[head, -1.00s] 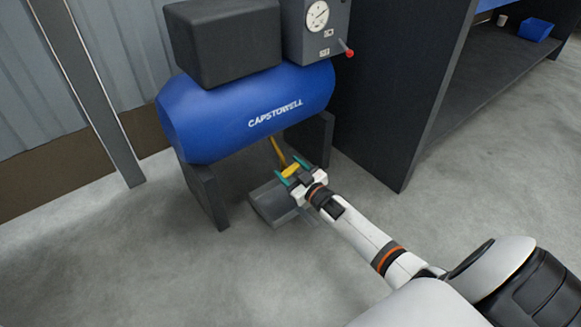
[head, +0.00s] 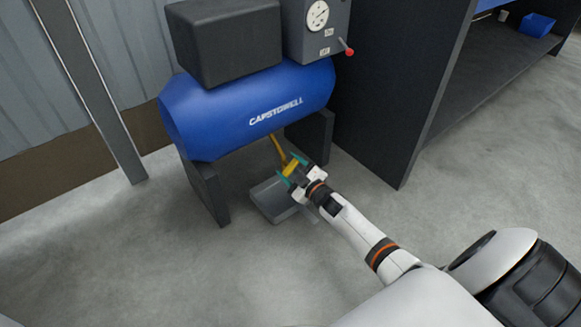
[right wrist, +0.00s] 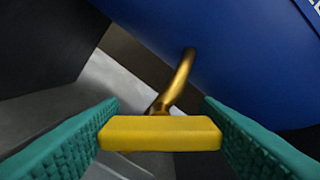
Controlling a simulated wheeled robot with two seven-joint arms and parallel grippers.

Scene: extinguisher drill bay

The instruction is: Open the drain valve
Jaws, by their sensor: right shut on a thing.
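The drain valve is under the blue compressor tank (head: 245,105). It has a yellow bar handle (right wrist: 160,133) at the end of a curved brass pipe (right wrist: 177,80) that comes down from the tank. My right gripper (head: 293,169) has its teal fingers on either side of the handle and is shut on it. In the right wrist view the handle lies across the gap between the fingers. The valve body behind the handle is mostly hidden. My left gripper is not in view.
A grey drip tray (head: 268,200) lies on the floor under the valve, between the tank's dark legs (head: 207,193). A grey box with a gauge (head: 317,17) and a red-knobbed lever (head: 348,51) stands above. A dark shelf unit (head: 385,90) is to the right. Front floor is clear.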

